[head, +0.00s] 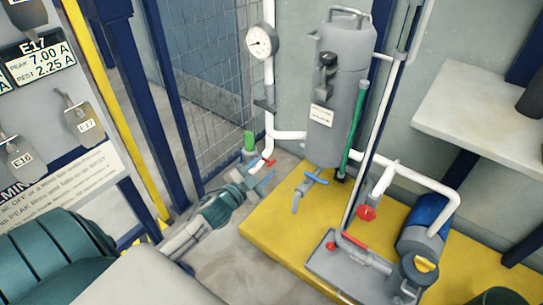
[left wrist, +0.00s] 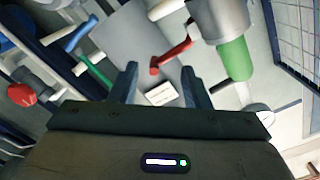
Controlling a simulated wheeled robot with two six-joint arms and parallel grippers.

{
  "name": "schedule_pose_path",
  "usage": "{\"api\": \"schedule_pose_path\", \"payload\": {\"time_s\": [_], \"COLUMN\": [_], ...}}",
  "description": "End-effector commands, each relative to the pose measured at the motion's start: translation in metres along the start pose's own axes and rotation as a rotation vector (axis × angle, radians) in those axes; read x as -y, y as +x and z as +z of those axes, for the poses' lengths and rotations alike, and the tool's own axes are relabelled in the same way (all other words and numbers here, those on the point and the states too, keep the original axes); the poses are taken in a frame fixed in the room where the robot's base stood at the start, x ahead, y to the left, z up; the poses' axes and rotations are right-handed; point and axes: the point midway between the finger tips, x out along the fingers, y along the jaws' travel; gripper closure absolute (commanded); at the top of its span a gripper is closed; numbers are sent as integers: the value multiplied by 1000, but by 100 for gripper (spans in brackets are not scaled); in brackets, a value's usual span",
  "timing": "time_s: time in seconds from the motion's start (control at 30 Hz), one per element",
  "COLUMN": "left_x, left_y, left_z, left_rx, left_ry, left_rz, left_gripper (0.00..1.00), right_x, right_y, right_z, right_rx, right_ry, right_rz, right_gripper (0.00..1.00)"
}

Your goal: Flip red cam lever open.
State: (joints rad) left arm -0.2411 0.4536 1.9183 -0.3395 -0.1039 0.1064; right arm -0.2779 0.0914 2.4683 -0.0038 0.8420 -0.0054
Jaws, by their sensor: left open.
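The red cam lever (head: 268,161) sits on the vertical pipework beside the wire mesh panel. The green part also shows in the head view (head: 249,141). My left gripper (head: 262,182) is open and empty, close by the lever. In the left wrist view the lever lies ahead of and between the fingertips (left wrist: 160,75); no contact is visible. My right gripper is out of view.
A grey tank (head: 340,90) with a green tube (head: 354,125) stands behind on a yellow platform (head: 275,235). A blue-handled valve (head: 316,177) is to the right. A red knob (head: 366,213) and a pump (head: 425,225) stand farther right. Grey floor is bare at the front.

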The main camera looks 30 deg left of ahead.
Motion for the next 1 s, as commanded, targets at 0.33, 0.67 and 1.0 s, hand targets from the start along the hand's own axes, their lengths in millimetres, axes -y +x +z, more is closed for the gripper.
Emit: {"api": "schedule_pose_path", "payload": {"time_s": [0.33, 0.67, 1.0], "left_x": [-2, -1, 0], "left_y": [24, 44, 45], "left_z": [2, 1, 0], "left_rx": [-4, -2, -2], "left_ry": [-4, 0, 0], "left_rz": [-3, -1, 0], "left_gripper": [57, 57, 59], "right_x": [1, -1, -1], "right_y": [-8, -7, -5], "right_z": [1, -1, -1], "right_rx": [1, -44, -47], "right_ry": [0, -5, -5], "right_rz": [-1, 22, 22], "right_gripper": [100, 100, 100]}}
